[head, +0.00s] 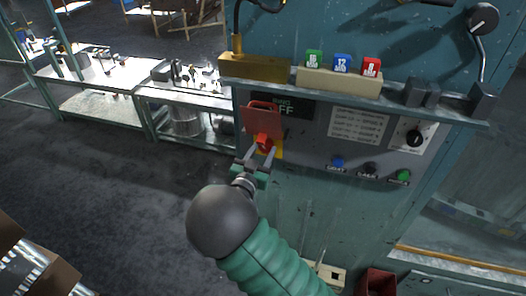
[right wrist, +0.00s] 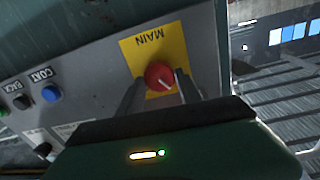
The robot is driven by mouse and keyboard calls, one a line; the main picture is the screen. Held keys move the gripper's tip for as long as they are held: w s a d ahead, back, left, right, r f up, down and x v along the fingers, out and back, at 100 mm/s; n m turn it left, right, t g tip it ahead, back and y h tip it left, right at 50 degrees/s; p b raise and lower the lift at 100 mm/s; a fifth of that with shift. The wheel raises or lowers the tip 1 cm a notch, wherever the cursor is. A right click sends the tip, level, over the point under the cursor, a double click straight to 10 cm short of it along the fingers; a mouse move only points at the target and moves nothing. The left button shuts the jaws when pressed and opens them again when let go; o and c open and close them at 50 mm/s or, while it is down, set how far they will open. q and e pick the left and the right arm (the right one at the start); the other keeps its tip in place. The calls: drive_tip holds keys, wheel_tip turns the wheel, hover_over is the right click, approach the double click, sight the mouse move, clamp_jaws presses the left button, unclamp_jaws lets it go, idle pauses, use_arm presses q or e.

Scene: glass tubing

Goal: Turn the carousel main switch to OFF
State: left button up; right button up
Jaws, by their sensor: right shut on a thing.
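The main switch is a red rotary knob (head: 264,142) on a yellow plate (head: 277,153) at the left of the grey control panel. In the right wrist view the red knob (right wrist: 160,77) sits on the yellow plate marked MAIN (right wrist: 148,48), with a pale line on its face. My right gripper (head: 259,153) is shut on the knob, one finger on each side; the fingers also show in the right wrist view (right wrist: 158,90). A red flap (head: 262,118) stands above the knob. A dark sign (head: 286,106) above ends in "FF", partly hidden by the flap. My left gripper is not in view.
Blue (head: 337,162), black (head: 370,168) and green (head: 403,175) buttons lie right of the knob, below a printed label (head: 358,126) and a black dial (head: 414,136). A ledge with colored blocks (head: 342,64) runs above. Metal workbenches (head: 110,80) stand at the left.

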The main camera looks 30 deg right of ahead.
drive_tip(key=shift+w, duration=0.1)
drive_tip(key=shift+r+n+p, duration=0.15)
drive_tip(key=shift+n+p, duration=0.25)
drive_tip(key=shift+n, duration=1)
drive_tip(key=o, duration=1.1)
drive_tip(key=shift+d, duration=0.1)
drive_tip(key=shift+o, duration=1.3)
drive_tip(key=shift+w+d+f, duration=0.1)
drive_tip(key=shift+w+f, duration=0.1)
drive_tip(key=shift+f, duration=0.1)
drive_tip(key=shift+w+d+f, duration=0.2)
drive_tip(key=shift+s, duration=0.15)
